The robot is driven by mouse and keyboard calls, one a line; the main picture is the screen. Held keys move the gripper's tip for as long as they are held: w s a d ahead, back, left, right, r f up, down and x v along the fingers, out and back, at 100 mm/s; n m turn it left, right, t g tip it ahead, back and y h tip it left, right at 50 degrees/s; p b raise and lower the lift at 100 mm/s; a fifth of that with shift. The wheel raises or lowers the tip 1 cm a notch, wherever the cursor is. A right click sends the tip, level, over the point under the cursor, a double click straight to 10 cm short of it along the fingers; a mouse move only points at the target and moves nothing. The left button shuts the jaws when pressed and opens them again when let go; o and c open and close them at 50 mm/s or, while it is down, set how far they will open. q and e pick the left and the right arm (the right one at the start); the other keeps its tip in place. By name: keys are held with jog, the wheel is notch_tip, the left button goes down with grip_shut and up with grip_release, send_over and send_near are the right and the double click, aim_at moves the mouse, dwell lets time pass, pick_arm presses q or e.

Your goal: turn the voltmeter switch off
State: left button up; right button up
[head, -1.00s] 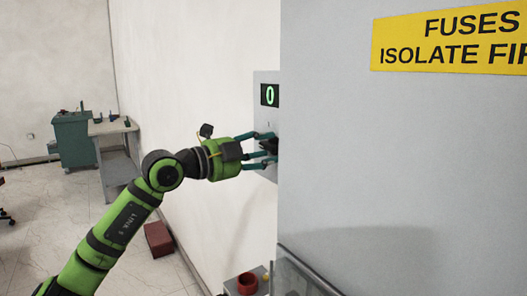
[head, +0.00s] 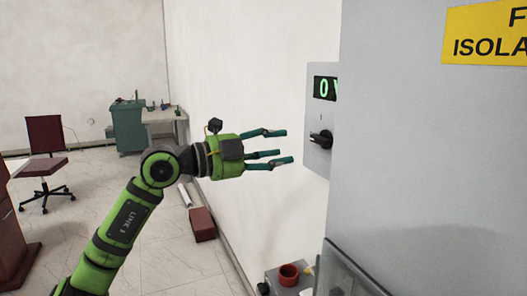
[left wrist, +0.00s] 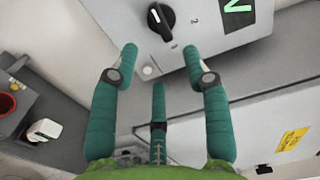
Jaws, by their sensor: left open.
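The voltmeter box (head: 316,165) is a grey panel on the wall in the head view, partly hidden by the large grey cabinet. Its green display (head: 325,88) reads 0 and part of a V. Below it is the black rotary switch (head: 321,139), which also shows in the left wrist view (left wrist: 161,22) with a white pointer mark. My left gripper (head: 282,147) has teal fingers spread open and empty, pointing at the box. It is apart from the switch, a short way to its left in the head view. My right gripper is out of view.
The grey cabinet (head: 425,190) with a yellow sign (head: 490,35) fills the right side. A grey box with a red cup (head: 289,275) stands low at the wall. A red-brown block (head: 202,224) lies on the floor. Open air surrounds my left gripper.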

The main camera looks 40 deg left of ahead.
pick_arm(q)
jog(key=shift+v, duration=1.2)
jog(key=shift+d, duration=0.1)
